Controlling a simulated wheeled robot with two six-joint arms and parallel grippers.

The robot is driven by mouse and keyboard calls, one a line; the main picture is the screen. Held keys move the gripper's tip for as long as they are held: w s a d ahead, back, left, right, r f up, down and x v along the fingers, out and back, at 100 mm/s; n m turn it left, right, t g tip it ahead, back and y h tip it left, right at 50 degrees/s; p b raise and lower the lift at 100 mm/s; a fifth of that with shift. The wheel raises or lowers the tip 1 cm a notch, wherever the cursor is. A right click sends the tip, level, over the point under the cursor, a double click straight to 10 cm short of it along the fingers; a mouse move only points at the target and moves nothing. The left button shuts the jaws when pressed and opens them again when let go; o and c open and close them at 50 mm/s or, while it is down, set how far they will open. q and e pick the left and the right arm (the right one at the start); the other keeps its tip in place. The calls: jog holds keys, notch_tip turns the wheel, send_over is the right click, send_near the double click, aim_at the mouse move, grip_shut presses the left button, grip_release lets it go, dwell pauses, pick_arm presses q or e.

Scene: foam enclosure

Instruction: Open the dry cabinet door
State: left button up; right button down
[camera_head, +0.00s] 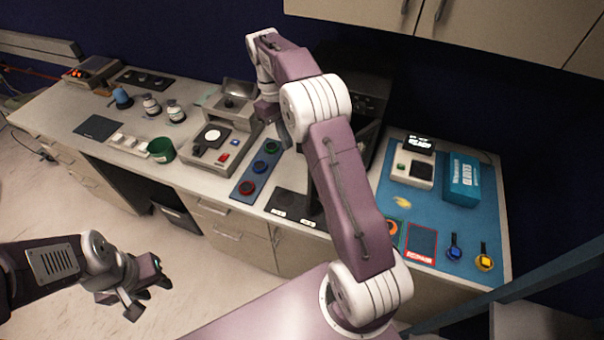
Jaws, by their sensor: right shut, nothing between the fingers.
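A dark upright cabinet (373,100), which looks like the dry cabinet, stands at the back of the counter against the wall. My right arm crosses in front of it and hides much of its front, so I cannot tell how its door stands. My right gripper (284,132) points down at the cabinet's left side, shut and empty. I cannot tell whether it touches the cabinet. My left gripper (148,290) is low at the left, in front of the counter and far from the cabinet. Its fingers are apart with nothing between them.
A balance-like device (212,140), a green cup (161,150) and a blue strip with coloured round dishes (258,172) are on the left counter. A blue mat (465,222) with a blue box (461,180) lies at right. Wall cupboards (500,32) hang above.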

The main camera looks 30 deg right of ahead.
jog(key=s+d+f+p, duration=0.1)
jog(key=s+f+p, duration=0.1)
jog(key=s+f, duration=0.4)
jog(key=x, duration=0.3)
jog(key=shift+d+f+p, duration=0.15)
jog(key=shift+f+p, duration=0.15)
jog(key=shift+p, duration=0.1)
